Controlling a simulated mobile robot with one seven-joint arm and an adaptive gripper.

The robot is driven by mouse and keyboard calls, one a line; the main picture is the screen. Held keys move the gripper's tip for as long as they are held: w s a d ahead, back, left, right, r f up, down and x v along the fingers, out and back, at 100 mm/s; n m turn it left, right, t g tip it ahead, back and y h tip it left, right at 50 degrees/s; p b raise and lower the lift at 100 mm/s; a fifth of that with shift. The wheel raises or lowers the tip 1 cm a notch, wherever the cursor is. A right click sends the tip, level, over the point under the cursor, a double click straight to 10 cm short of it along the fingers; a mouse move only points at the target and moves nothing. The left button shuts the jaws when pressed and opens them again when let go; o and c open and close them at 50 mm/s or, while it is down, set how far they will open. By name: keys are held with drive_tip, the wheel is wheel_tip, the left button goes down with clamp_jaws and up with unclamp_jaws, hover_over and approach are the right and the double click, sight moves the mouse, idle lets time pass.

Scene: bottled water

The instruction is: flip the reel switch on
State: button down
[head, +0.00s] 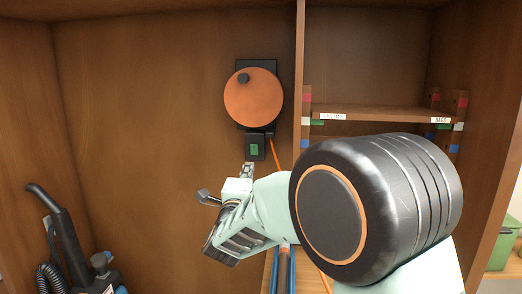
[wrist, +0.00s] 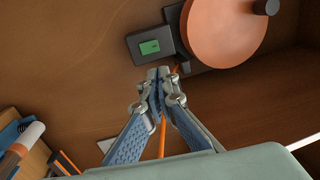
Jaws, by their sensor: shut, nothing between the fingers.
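The reel (head: 253,98) is an orange disc with a dark knob, fixed on a black mount on the wooden back wall. Below it is a dark switch box with a green switch (head: 254,149). In the wrist view the reel (wrist: 225,30) is at the upper right and the green switch (wrist: 149,47) is left of it. My gripper (wrist: 158,75) is shut and empty, its fingertips just below the switch box in that view. In the head view my gripper (head: 247,168) is just under the box. I cannot tell whether the fingertips touch it.
An orange cord (head: 275,150) runs down from the reel. A shelf with labels (head: 385,113) is to the right, past an upright divider. A black vacuum cleaner (head: 70,240) stands at the lower left. The back wall left of the reel is clear.

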sight(257, 145)
drive_tip(key=w+p, duration=0.1)
drive_tip(key=w, duration=0.3)
drive_tip(key=w+r+p, duration=0.1)
drive_tip(key=w, duration=0.4)
drive_tip(key=w+r+p, duration=0.1)
drive_tip(key=w+p, duration=0.1)
drive_tip(key=w, duration=0.2)
drive_tip(key=shift+w+d, duration=0.25)
drive_tip(key=shift+w, duration=0.15)
drive_tip(key=shift+w+r+g+p, duration=0.4)
drive_tip(key=shift+r+g+p, duration=0.15)
drive_tip(key=shift+p, duration=0.4)
drive_tip(key=shift+f+b, duration=0.3)
drive_tip(key=shift+f, duration=0.15)
